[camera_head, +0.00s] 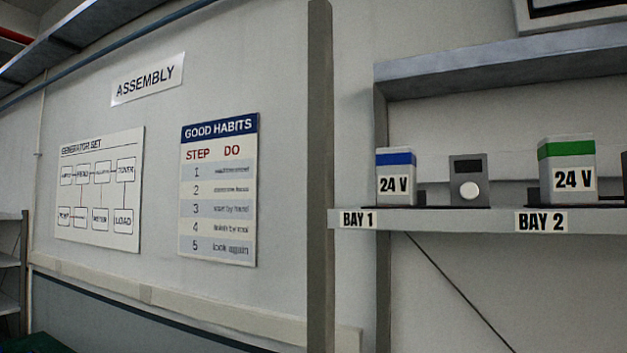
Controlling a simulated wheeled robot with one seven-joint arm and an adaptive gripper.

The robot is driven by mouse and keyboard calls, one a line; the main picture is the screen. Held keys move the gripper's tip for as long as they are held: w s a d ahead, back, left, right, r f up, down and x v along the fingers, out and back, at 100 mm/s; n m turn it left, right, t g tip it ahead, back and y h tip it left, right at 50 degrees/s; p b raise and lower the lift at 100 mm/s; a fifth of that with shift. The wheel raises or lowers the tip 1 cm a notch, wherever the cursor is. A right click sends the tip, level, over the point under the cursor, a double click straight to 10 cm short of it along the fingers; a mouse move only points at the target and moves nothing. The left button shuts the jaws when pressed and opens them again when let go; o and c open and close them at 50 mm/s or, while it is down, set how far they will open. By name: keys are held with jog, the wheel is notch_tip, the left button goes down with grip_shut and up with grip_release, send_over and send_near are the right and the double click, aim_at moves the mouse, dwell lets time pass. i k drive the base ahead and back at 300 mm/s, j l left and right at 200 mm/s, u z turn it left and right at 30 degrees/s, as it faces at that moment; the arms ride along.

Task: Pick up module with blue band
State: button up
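The module with the blue band (396,177) stands upright on the shelf at the right, above the label "BAY 1". It is a grey box with a pale top, a blue band below the top and a "24 V" label. A similar module with a green band (567,170) stands further right above "BAY 2", also marked "24 V". My gripper is not in view.
The shelf (480,220) also carries a dark grey box with a white knob (469,180) between the two modules. A vertical post (320,180) stands left of the shelf. Wall boards (219,190) hang further left. A blue-grey beam (500,68) runs above the modules.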

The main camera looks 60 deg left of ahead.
aim_at(396, 166)
jog(key=u, duration=2.05)
jog(key=j, duration=0.45)
jog(key=i+j+z, duration=0.1)
jog(key=j, duration=0.4)
